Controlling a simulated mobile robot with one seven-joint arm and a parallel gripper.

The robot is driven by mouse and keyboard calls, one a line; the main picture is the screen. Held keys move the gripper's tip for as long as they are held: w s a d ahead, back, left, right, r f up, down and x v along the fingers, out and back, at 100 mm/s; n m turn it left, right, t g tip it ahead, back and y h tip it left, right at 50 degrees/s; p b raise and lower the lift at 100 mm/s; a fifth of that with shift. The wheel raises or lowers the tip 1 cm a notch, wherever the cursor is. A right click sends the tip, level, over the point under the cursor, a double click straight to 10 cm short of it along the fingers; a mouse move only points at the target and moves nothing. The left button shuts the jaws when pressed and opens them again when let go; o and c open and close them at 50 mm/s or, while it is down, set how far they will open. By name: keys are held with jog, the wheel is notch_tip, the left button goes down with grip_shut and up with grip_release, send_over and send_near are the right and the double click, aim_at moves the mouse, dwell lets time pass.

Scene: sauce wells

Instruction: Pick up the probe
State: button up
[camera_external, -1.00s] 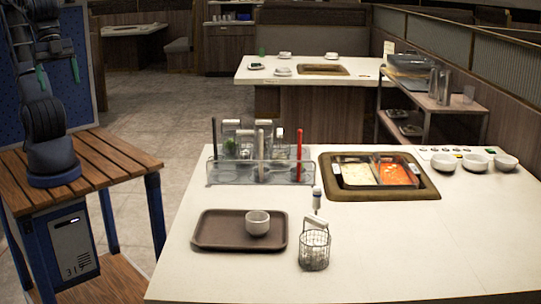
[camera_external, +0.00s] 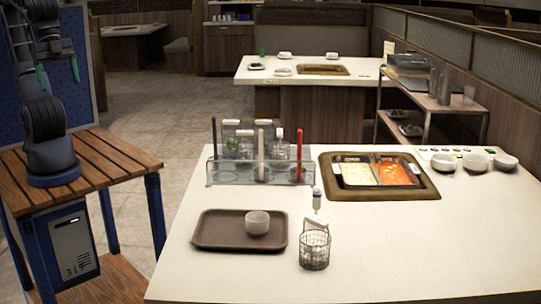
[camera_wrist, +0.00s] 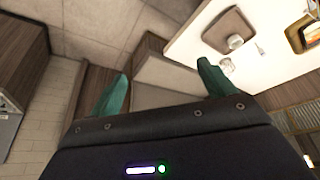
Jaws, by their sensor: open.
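My gripper (camera_external: 58,73) is at the far left, above the wooden stand and far from the counter. Its green fingers are apart and empty in the wrist view (camera_wrist: 163,72).
A brown tray (camera_external: 210,240) with a white cup (camera_external: 257,222) lies left of the basket. A clear rack (camera_external: 224,173) with several upright items stands behind. Right are sauce wells (camera_external: 357,174) and white bowls (camera_external: 475,162). The counter's front right is clear.

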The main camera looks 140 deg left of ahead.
dwell(0.3)
jog(key=c, duration=0.7)
